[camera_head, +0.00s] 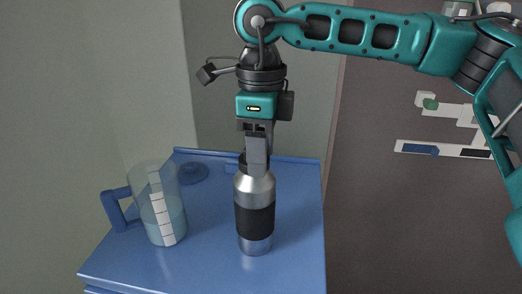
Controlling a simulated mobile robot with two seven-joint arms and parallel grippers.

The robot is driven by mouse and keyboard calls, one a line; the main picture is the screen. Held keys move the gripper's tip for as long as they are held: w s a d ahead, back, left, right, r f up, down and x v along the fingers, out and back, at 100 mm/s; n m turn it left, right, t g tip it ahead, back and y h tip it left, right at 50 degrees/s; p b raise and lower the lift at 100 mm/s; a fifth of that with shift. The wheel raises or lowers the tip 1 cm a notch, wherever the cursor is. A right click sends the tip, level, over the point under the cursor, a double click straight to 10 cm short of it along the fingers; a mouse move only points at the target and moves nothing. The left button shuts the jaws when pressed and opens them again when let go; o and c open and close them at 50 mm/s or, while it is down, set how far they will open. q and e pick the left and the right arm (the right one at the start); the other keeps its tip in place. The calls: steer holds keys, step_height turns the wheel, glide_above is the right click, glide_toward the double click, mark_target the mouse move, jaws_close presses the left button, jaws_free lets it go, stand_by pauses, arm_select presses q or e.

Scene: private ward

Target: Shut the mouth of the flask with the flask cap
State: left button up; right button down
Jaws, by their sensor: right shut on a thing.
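The flask (256,190), silver with a black band, stands upright on the blue cabinet top. My right gripper (256,168) points straight down at the flask's mouth, its fingers in front of the neck. It is shut on a dark piece, seemingly the flask cap (242,160), which shows only as a dark edge beside the fingers. The fingers hide most of the cap and the mouth, so I cannot tell whether the cap is seated or just above. My left gripper is not in view.
A clear measuring jug (168,212) with a blue handle stands left of the flask. A round blue lid-like piece (193,173) lies behind it. The blue top (208,262) is bare at the front and has a raised rear edge.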

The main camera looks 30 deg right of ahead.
steer(key=m, duration=0.1)
steer(key=m+b, duration=0.1)
steer(key=shift+s+a+f+m, duration=0.1)
steer(key=shift+f+m, duration=0.1)
steer(key=shift+m, duration=0.1)
steer(key=shift+a+r+m+b, duration=0.15)
steer(key=shift+m+b, duration=0.35)
steer(key=shift+m, duration=0.8)
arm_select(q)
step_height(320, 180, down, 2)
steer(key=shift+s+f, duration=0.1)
arm_select(e)
steer(key=shift+c, duration=1.9)
jaws_free()
steer(key=shift+r, duration=0.85)
arm_select(q)
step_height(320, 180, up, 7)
steer(key=p, duration=0.6)
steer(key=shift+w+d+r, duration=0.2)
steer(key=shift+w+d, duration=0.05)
arm_select(e)
step_height(320, 180, up, 15)
steer(key=shift+r, duration=0.15)
